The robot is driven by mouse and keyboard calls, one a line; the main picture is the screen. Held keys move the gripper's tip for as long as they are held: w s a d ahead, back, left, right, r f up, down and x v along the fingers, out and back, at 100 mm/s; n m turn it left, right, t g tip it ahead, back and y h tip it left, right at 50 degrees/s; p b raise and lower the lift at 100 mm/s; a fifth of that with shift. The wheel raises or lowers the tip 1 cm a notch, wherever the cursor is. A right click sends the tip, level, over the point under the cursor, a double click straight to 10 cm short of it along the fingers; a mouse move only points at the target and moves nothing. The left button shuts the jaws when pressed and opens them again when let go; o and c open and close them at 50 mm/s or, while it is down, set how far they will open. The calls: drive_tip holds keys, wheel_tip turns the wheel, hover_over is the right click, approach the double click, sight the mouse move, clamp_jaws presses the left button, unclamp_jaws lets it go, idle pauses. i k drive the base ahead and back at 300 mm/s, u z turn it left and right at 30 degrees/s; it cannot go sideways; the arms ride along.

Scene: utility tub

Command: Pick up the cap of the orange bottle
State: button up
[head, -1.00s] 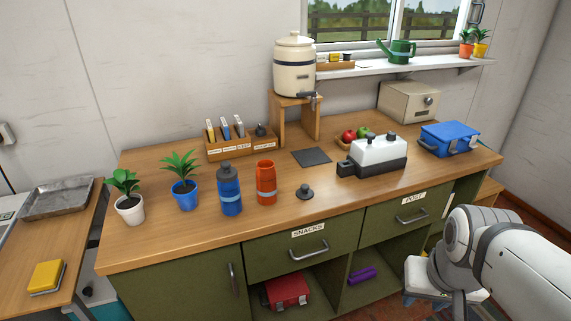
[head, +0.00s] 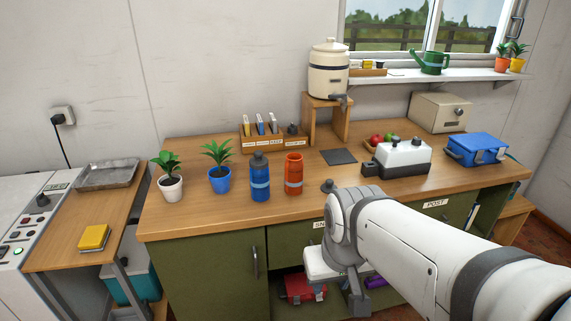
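The orange bottle (head: 293,176) stands upright and open-topped on the wooden counter, right of a blue bottle (head: 260,180) that wears its dark cap. A small dark grey cap (head: 327,186) sits on the counter just right of the orange bottle. My gripper (head: 357,303) hangs low in front of the counter's open shelf, below and nearer than the cap, touching neither bottle nor cap. Its fingers are small and partly hidden, so I cannot tell whether they are open.
The counter (head: 205,212) has clear wood in front of the bottles. Two potted plants (head: 218,178) stand left of the bottles. A dark square mat (head: 339,157) lies behind the cap, and a white-and-grey device (head: 403,155) stands to the right. A red box (head: 303,287) sits on the shelf below.

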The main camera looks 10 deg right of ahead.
sight(327, 187)
drive_tip(key=z, duration=0.05)
drive_tip(key=i, duration=1)
drive_tip(key=u, duration=0.05)
